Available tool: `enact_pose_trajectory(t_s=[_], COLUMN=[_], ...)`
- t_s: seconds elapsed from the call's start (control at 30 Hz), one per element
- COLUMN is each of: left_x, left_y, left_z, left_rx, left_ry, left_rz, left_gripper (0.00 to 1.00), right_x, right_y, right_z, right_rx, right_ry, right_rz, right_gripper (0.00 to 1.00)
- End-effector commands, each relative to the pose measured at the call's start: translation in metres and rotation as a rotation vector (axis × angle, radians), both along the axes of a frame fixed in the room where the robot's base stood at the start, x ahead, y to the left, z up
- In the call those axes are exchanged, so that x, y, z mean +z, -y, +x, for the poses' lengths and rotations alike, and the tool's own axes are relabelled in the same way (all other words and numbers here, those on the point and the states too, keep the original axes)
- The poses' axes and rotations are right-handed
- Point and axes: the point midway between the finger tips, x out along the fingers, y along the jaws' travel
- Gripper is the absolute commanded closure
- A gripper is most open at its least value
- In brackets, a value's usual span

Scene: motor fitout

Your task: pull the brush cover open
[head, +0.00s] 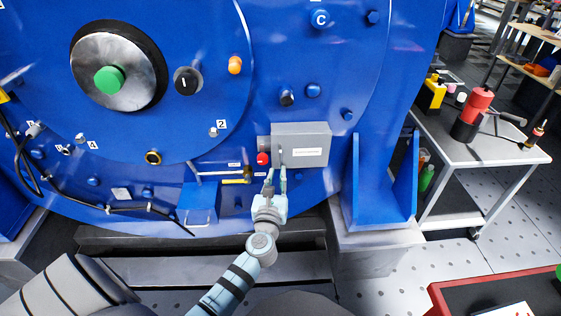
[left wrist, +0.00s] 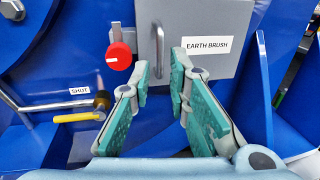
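The brush cover (head: 312,138) is a grey box on the blue motor's face, and it looks closed. In the left wrist view the cover (left wrist: 212,20) carries a white "EARTH BRUSH" label (left wrist: 207,45). A slim upright metal handle (left wrist: 160,42) is on its left part, and the handle also shows in the head view (head: 281,156). My left gripper (head: 276,173) is open, its fingertips just below or in front of the handle. In the left wrist view the handle's lower end shows between the fingers (left wrist: 160,72), with no clear contact. My right gripper is not in view.
A red knob (left wrist: 118,56) sits left of the cover. A yellow-handled lever (left wrist: 82,117) lies lower left beside a "SHUT" label (left wrist: 80,91). A blue support (head: 378,180) stands to the right. A grey side table (head: 505,152) with tools stands farther right.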

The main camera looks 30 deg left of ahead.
Motion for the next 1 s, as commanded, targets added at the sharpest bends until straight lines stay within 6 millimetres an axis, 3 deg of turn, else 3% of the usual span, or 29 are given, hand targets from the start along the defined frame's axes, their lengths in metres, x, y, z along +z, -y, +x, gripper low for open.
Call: enact_pose_trajectory(t_s=[0.1,0.33,0.7,0.83,1.0], left_x=[-0.003,-0.003,-0.001,-0.001,-0.001], left_y=[-0.015,-0.031,-0.035,-0.035,-0.035], left_z=[0.030,0.065,0.072,0.072,0.072], left_rx=[0.000,-0.002,-0.003,-0.002,-0.003], left_ry=[0.001,-0.001,-0.003,-0.003,-0.003], left_rz=[0.003,0.003,0.003,0.003,0.003], left_gripper=[0.83,0.83,0.83,1.00,1.00], right_x=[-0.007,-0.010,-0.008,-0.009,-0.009], right_y=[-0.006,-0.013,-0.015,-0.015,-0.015], right_z=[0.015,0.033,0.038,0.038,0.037], right_rx=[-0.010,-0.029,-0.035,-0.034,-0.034], right_ry=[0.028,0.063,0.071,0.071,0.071], right_rz=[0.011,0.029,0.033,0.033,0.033], right_gripper=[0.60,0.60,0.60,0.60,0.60])
